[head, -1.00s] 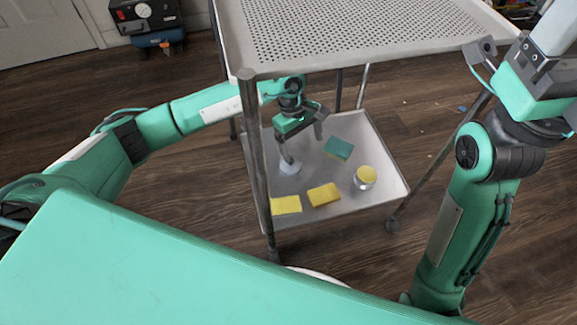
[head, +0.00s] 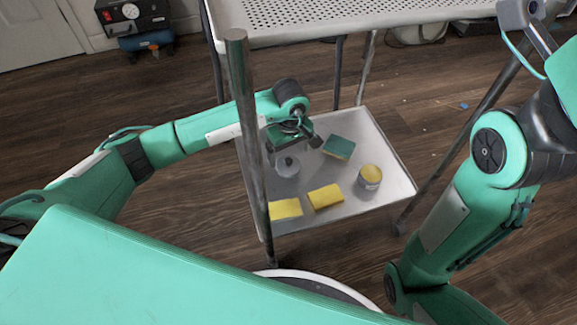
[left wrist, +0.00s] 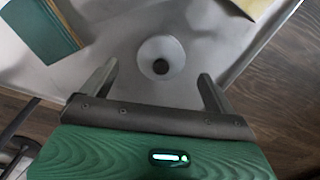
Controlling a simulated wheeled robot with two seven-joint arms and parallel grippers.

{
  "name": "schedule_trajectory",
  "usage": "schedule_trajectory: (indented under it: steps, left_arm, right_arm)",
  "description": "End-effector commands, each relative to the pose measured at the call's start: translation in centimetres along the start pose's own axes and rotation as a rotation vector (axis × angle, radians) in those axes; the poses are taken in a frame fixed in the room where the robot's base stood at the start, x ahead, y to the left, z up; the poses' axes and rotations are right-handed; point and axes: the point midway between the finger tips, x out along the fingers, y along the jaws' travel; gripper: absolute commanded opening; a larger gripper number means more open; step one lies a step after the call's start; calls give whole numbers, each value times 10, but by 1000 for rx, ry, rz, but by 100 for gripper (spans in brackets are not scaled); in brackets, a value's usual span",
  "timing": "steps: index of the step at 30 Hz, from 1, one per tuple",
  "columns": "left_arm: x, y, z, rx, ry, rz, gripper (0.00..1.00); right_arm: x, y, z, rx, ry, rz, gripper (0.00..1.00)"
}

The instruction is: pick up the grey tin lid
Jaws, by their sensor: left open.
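The grey tin lid (head: 286,167) is a small round disc lying on the cart's lower shelf. In the left wrist view the lid (left wrist: 171,48) shows a dark round knob at its middle. My left gripper (head: 293,146) is open and empty, just above and behind the lid in the head view. In the left wrist view, the lid lies between and slightly beyond the fingertips of my left gripper (left wrist: 158,70). I cannot tell the exact height gap. My right arm shows at the right, but its gripper is out of view.
The metal lower shelf (head: 385,209) also holds a green-topped sponge (head: 338,147), two yellow sponges (head: 326,197) (head: 286,208) and an open tin (head: 369,178) with yellow inside. A cart leg (head: 247,130) stands close to my left forearm. The perforated top shelf (head: 330,15) is above.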

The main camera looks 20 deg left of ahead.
Motion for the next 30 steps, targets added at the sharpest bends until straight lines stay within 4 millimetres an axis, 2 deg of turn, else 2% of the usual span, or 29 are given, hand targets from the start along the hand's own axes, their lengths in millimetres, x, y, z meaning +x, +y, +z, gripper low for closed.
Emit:
schedule_trajectory:
  steps: [12, 21, 22, 29, 30]
  left_arm:
    - [47, -2, -3, 0, -3, -1, 91]
    - [49, -2, -4, -1, 0, -1, 91]
    - [49, -2, -4, 0, 0, -1, 89]
    - [49, -2, -3, 0, -1, -1, 44]
    - [49, -2, -3, 0, -1, -1, 43]
  right_arm:
    - [-30, -6, -12, -1, 8, 8, 86]
    - [-22, -8, -15, 5, 29, 10, 86]
    - [-22, -8, -15, 5, 29, 10, 86]
    - [-24, -8, -14, 4, 24, 10, 86]
    - [-24, -8, -14, 4, 23, 10, 86]
